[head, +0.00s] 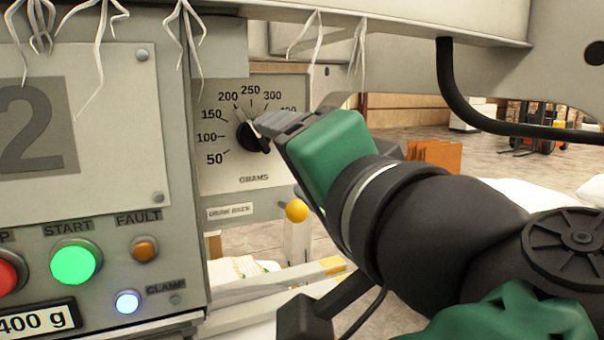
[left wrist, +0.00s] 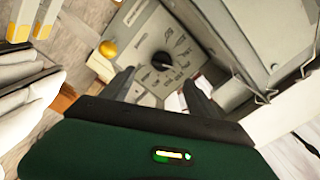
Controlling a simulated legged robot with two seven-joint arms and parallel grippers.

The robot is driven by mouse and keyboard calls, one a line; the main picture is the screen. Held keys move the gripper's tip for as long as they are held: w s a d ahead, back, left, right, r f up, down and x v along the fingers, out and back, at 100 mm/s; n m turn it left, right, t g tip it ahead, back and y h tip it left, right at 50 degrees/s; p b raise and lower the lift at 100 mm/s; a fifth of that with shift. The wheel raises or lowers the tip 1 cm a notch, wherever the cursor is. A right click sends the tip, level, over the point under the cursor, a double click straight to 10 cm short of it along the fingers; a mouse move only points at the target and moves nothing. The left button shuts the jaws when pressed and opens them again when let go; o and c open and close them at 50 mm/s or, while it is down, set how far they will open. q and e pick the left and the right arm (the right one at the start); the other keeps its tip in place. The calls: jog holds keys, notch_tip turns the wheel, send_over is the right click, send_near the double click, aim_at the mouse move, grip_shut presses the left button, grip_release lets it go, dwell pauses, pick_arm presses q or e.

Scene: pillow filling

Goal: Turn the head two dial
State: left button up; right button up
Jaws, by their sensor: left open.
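The head two dial (head: 247,135) is a black knob on a grey plate marked from 50 upward in grams. Its pointer stands up and slightly left, near 200 to 250. My left gripper (head: 266,124) reaches in from the lower right of the head view, with its fingertips at the dial's right side, hiding part of the knob and scale. In the left wrist view the dial (left wrist: 162,62) shows between and just beyond the two spread fingers (left wrist: 160,80). The gripper is open; contact with the knob cannot be told. My right gripper is not in view.
A panel with a large 2 (head: 30,125) stands left of the dial, above a green START button (head: 75,262). A yellow ball knob (head: 297,211) sits below the dial, close to my gripper. White fibre strands (head: 190,35) hang from the beam above.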

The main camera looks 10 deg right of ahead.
pick_arm(q)
jog(key=p+v, duration=0.1)
jog(key=v, duration=0.5)
jog(key=shift+s+d, duration=0.25)
jog(key=shift+s, duration=0.1)
jog(key=shift+w+f, duration=0.1)
